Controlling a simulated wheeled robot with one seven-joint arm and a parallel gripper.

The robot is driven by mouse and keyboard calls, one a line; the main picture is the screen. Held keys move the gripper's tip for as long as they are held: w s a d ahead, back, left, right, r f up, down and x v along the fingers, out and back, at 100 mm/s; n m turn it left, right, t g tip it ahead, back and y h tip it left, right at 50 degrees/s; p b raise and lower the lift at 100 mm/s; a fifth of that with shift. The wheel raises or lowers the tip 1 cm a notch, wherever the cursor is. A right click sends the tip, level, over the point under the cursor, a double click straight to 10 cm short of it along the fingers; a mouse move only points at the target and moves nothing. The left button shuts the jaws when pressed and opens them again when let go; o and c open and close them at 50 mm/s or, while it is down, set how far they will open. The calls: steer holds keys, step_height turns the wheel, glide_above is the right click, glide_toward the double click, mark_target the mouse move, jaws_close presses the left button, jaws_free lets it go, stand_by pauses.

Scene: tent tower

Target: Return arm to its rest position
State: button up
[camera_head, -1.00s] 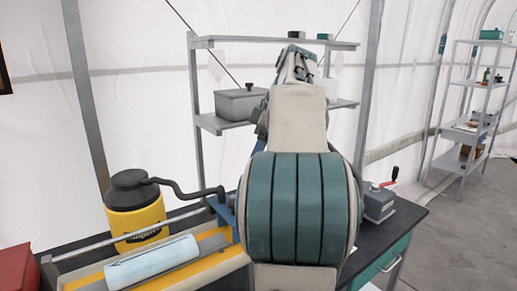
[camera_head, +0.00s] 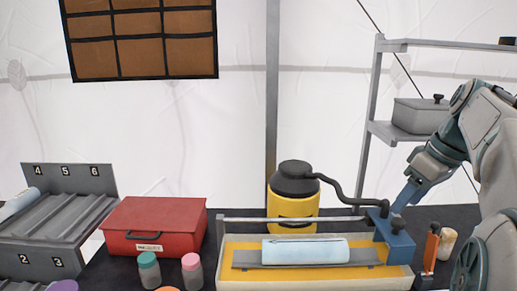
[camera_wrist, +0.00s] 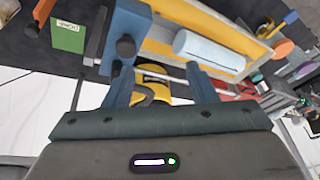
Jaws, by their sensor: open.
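My arm comes in from the right edge of the head view, bent, with its end angled down to the left. My gripper (camera_head: 405,196) appears just above the blue block (camera_head: 393,240) at the right end of the yellow-and-white tray. How far apart they are is hard to tell. In the wrist view, my gripper (camera_wrist: 160,82) shows two blue fingers spread apart with nothing held between them. Beyond them lie the tray with a pale blue cylinder (camera_wrist: 208,50), the blue block (camera_wrist: 125,35) and part of a yellow container (camera_wrist: 150,92).
The pale blue cylinder (camera_head: 305,250) lies on the tray (camera_head: 240,272). A yellow-black container (camera_head: 292,205) with a hose stands behind it. A red box (camera_head: 155,226), small jars (camera_head: 149,268) and a numbered rack (camera_head: 70,180) are left. A shelf (camera_head: 385,130) holds a grey bin (camera_head: 420,116).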

steer(key=s+a+f+m+h, duration=0.1)
steer(key=s+a+f+m, duration=0.2)
steer(key=s+a+f, duration=0.3)
steer(key=s+a+f+m+h, duration=0.1)
steer(key=s+a+f+m, duration=0.1)
steer(key=s+a+f, duration=0.5)
steer(key=a+f, duration=0.3)
steer(key=f, duration=0.4)
steer(key=shift+a+m+h, duration=0.3)
steer(key=shift+a+m, duration=0.1)
stand_by(0.5)
steer(key=c, duration=0.3)
steer(key=shift+s, duration=0.1)
steer(key=shift+c, duration=0.2)
